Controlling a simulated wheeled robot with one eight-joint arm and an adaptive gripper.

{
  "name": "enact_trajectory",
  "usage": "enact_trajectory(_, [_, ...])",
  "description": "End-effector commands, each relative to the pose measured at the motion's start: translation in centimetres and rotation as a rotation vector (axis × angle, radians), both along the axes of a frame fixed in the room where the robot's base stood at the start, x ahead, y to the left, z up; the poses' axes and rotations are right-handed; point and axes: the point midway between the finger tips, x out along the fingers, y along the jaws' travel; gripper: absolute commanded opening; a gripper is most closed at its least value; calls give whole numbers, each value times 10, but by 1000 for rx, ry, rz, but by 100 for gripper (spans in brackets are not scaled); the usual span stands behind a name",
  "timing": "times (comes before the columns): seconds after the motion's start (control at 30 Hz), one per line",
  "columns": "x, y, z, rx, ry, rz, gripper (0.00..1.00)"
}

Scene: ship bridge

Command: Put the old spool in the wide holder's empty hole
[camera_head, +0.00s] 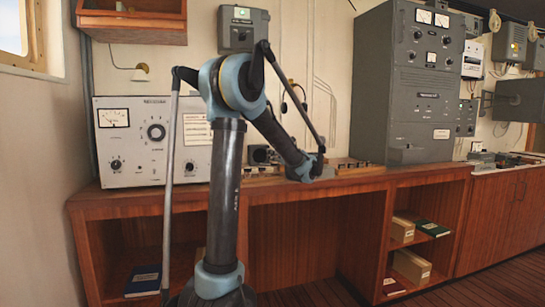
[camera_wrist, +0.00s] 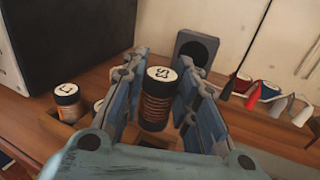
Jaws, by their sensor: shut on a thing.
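My gripper (camera_wrist: 160,88) is shut on a spool (camera_wrist: 156,108) with copper-coloured winding, a black rim and a white marked top. The spool stands roughly upright between the two fingers in the wrist view; whether its base touches anything is hidden. Another copper spool (camera_wrist: 68,98) with a marked white top stands at the left in a wooden holder (camera_wrist: 52,126). In the head view my gripper (camera_head: 306,170) is low over the desk.
A dark speaker-like box (camera_wrist: 195,48) stands behind the spool. Red, blue and white items (camera_wrist: 268,92) stand at the right. A large dark-sided cabinet (camera_wrist: 75,45) is at the left. The wooden desk (camera_head: 150,195) carries an instrument (camera_head: 135,165) and a tall grey cabinet (camera_head: 400,85).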

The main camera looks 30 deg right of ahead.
Motion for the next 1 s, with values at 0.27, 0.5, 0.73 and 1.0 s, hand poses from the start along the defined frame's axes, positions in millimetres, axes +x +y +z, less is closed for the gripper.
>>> enact_trajectory(0.27, [-3, -5, -12, 0, 0, -7, 3])
enact_trajectory(0.5, [-3, -7, -23, 0, -1, -8, 3])
enact_trajectory(0.73, [-4, -6, -34, 0, -1, -8, 3])
enact_trajectory(1.0, [-3, -6, -35, 0, -1, -8, 3])
